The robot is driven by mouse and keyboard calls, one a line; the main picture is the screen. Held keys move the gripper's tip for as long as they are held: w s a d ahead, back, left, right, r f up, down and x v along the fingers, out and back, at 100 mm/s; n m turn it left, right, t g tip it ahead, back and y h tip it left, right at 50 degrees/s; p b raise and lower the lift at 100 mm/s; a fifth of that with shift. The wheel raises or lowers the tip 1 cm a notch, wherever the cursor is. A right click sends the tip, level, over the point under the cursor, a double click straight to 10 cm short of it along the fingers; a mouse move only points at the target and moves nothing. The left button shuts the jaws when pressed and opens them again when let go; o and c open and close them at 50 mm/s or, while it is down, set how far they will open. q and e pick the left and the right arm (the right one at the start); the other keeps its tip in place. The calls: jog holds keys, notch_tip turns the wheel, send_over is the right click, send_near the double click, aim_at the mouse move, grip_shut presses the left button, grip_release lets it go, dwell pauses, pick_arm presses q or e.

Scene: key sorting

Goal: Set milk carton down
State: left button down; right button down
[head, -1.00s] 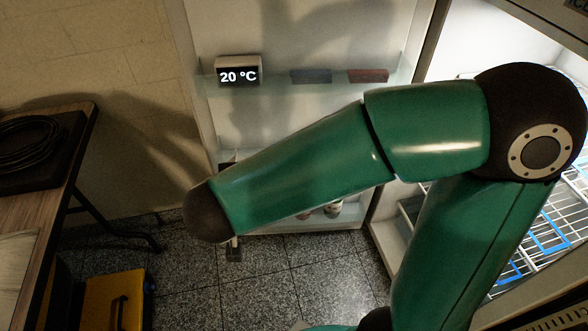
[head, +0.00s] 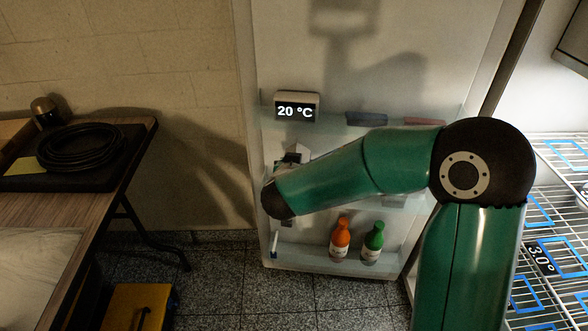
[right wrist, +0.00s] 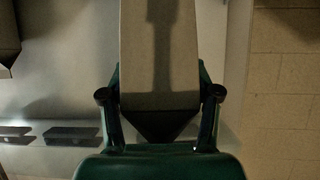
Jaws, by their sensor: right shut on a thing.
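In the right wrist view, my right gripper (right wrist: 160,97) is shut on the milk carton (right wrist: 160,50), a tall, plain grey-beige block with a dark tapered end towards the palm. One finger presses on each side. In the head view, my green right arm reaches left across the open fridge door (head: 420,40). The forearm hides most of that gripper, and I cannot clearly make out the carton there. My left gripper is not in view.
The door's bottom shelf holds an orange bottle (head: 340,242) and a green bottle (head: 373,244). A temperature display (head: 297,107) sits on an upper shelf. Wire fridge racks (head: 560,200) are right. A table with a black cable coil (head: 80,148) and a yellow case (head: 140,307) are left.

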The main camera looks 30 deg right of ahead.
jog(key=shift+w+d+r, duration=0.2)
jog(key=shift+w+d, duration=0.7)
jog(key=f, duration=0.2)
jog(key=w+f, duration=0.1)
jog(key=shift+w+d+f, duration=0.1)
jog(key=shift+d+f, duration=0.25)
jog(key=shift+d, duration=0.05)
jog(key=shift+w+d+f, duration=0.1)
jog(key=shift+d+f, duration=0.05)
jog(key=shift+f, duration=0.55)
jog(key=shift+w+d+f, duration=0.1)
jog(key=shift+f, duration=0.55)
jog(key=shift+w+d+f+g+y+p, duration=0.2)
jog(key=shift+w+d+g+y+p, duration=0.3)
jog(key=shift+p, duration=1.1)
jog(key=shift+w+d+f+g+y+p, duration=0.15)
jog(key=shift+g+y+p, duration=0.55)
jog(key=shift+p, duration=0.85)
jog(key=shift+a, duration=0.1)
